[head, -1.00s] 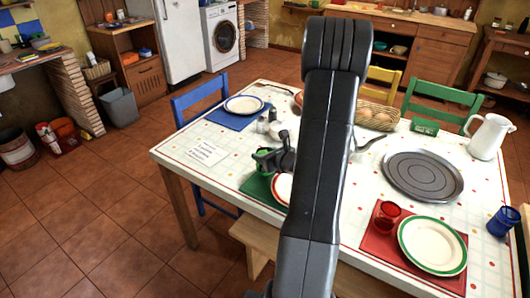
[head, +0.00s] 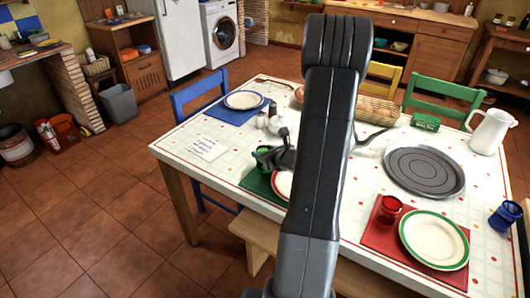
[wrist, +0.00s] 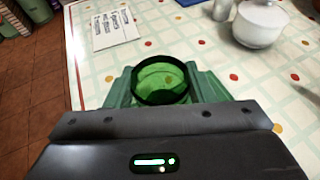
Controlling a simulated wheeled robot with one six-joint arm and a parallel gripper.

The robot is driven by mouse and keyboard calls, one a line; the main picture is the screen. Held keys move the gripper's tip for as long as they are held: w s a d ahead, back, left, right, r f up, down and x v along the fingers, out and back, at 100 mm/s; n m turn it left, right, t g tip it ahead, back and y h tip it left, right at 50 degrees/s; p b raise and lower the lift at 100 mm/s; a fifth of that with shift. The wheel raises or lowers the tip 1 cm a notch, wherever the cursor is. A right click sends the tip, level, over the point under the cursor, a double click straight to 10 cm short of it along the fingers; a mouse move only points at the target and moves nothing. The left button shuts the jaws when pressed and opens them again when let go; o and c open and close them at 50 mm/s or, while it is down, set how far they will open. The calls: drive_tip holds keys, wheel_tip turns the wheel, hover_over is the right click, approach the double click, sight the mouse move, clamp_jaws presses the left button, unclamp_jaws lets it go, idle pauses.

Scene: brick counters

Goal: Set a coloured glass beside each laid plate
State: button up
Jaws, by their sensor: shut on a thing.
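My gripper (head: 270,158) is shut on a green glass (wrist: 161,82); in the wrist view I look into its round mouth between the two fingers. It is over the left side of the table, by a green mat (head: 258,182) whose plate (head: 283,186) is mostly hidden by my arm. I cannot tell whether the glass touches the table. A red glass (head: 389,209) stands on the red mat (head: 382,238), beside a green-rimmed plate (head: 434,242). A blue glass (head: 504,216) is at the right table edge. A blue-rimmed plate (head: 243,100) lies on a blue mat (head: 228,114).
A printed card (head: 205,148) lies left of my gripper. A white lidded pot (wrist: 258,22) is close beyond it in the wrist view. A bench (head: 255,236) stands in front.

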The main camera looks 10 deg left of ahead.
drive_tip(key=shift+f, duration=0.2)
drive_tip(key=o, duration=1.5)
drive_tip(key=shift+o, duration=0.2)
drive_tip(key=shift+d, duration=0.1)
drive_tip(key=v, duration=1.3)
drive_tip(key=shift+s+d, duration=0.2)
drive_tip(key=shift+d, duration=0.05)
